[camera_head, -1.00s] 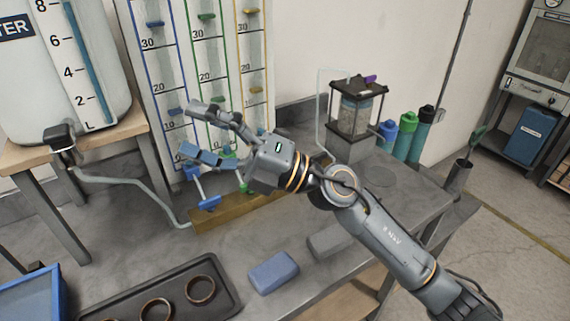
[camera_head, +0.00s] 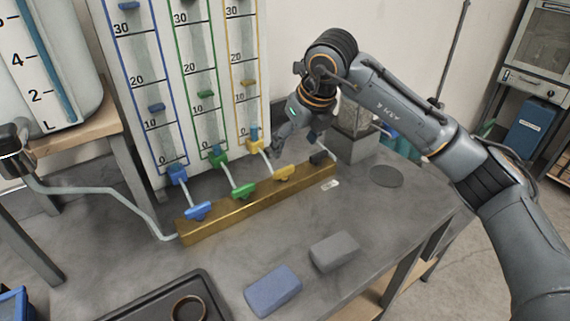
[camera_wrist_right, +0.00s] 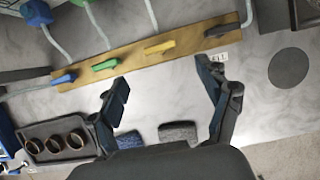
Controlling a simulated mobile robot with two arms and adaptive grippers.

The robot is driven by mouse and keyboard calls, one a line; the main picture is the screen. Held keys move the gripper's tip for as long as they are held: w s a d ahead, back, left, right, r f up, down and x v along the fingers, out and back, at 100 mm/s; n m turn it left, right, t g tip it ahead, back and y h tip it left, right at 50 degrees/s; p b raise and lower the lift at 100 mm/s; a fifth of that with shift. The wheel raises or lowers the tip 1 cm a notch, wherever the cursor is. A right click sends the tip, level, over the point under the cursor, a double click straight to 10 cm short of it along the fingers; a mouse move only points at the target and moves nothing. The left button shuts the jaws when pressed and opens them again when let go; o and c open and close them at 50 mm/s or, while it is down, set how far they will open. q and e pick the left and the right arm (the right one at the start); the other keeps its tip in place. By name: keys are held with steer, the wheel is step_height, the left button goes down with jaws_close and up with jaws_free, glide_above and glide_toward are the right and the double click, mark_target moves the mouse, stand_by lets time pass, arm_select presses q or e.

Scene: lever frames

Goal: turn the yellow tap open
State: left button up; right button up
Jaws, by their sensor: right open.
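The yellow tap (camera_head: 284,173) sits on a brass-coloured bar (camera_head: 212,226), between the green tap (camera_head: 243,190) and a black tap (camera_head: 318,157). In the right wrist view, the yellow tap handle (camera_wrist_right: 159,47) lies roughly along the bar (camera_wrist_right: 190,39), just beyond my fingers. My right gripper (camera_head: 294,143) is open and empty, above and behind the yellow tap in the head view. In the wrist view, its spread fingers (camera_wrist_right: 164,73) stand either side of the tap, apart from it. My left gripper is not in view.
The blue tap (camera_head: 198,211) is at the bar's left end. Tubes rise to a gauge board (camera_head: 187,90) behind. A blue block (camera_head: 273,291) and a grey block (camera_head: 335,251) lie in front. A black tray (camera_head: 158,300) holds rings.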

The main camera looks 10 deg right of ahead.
mark_target(284, 169)
steer(key=p+x, duration=0.1)
steer(key=x, duration=0.8)
steer(key=shift+w+a+f, duration=0.15)
steer(key=shift+f, duration=0.15)
steer(key=shift+c, duration=0.5)
steer(key=c, duration=1.1)
